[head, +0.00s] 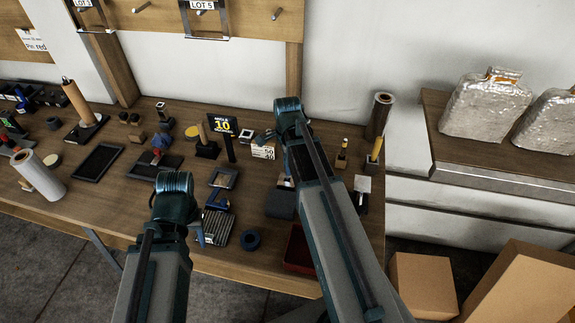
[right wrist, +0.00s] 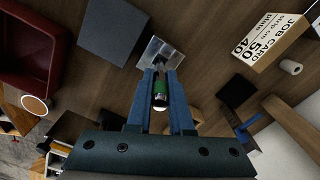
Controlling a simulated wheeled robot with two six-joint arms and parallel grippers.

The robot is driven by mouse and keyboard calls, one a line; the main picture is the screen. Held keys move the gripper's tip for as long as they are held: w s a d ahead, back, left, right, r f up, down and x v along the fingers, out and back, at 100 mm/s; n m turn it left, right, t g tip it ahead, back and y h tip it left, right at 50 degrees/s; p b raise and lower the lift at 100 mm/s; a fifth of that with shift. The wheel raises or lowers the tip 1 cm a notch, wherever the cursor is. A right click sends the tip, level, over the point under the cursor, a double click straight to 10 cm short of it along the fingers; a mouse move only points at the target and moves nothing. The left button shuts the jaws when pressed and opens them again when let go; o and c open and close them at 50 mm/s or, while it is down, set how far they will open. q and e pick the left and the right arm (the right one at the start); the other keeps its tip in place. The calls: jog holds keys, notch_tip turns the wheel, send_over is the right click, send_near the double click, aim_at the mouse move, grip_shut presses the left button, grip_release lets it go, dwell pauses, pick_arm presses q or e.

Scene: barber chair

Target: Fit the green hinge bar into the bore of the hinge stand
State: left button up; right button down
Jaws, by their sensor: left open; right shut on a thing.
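In the right wrist view my right gripper (right wrist: 160,84) is shut on the green hinge bar (right wrist: 160,89), which lies between its blue fingers. Just beyond the fingertips is a pale metallic block, apparently the hinge stand (right wrist: 172,58). The fingertips overlap its near edge; I cannot tell whether the bar touches it or enters the bore. In the head view the stand (head: 286,183) shows only as a small pale patch beside my right arm, which largely hides the gripper and bar. My left gripper (head: 199,236) is open, partly hidden by its own arm, above the bench.
A dark grey block (right wrist: 113,30) and a red bin (right wrist: 32,50) lie left of the stand in the wrist view. The job card block (right wrist: 270,43) stands to the right.

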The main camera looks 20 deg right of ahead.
jog(key=shift+f, duration=0.3)
jog(key=c, duration=0.8)
grip_release()
jog(key=shift+r, duration=0.1)
notch_tip(320, 180, up, 13)
jog(key=p, duration=1.3)
jog(key=shift+r, duration=0.15)
jog(key=s+a+n, duration=0.4)
jog(key=a+n, duration=0.3)
jog(key=n, duration=0.1)
jog(key=s+a+n, duration=0.5)
jog(key=a+n, duration=0.2)
jog(key=n, duration=0.1)
jog(key=s+a+n+h, duration=0.1)
jog(key=s+a+n, duration=0.3)
jog(key=a+n, duration=0.3)
jog(key=shift+s+a+n, duration=0.25)
jog(key=shift+s+n, duration=0.1)
jog(key=shift+n, duration=0.05)
